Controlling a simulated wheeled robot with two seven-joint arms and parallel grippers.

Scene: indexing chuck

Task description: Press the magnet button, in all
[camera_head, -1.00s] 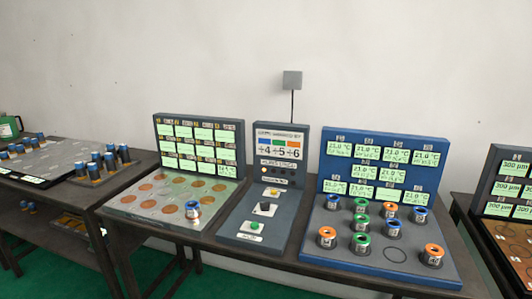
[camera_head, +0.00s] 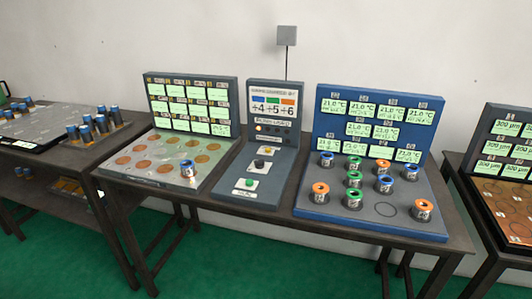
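A dark grey control panel (camera_head: 230,193) stands in the middle of the table, between two display stations. On its sloped base are a yellow button (camera_head: 267,150), a black knob (camera_head: 259,164) and a green button (camera_head: 249,184), each on a white plate. Their labels are too small to read, so I cannot tell which is the magnet button. The upright part has a sign (camera_head: 273,103) with ÷4, ÷5 and ÷6 under blue, green and orange patches. Neither of my grippers is in view.
Left of the panel is a metal plate (camera_head: 150,172) with copper discs and one blue-topped cylinder (camera_head: 188,170). To the right, a blue station (camera_head: 330,205) holds several ringed cylinders. Side tables stand at both edges. Green floor (camera_head: 230,260) shows in front.

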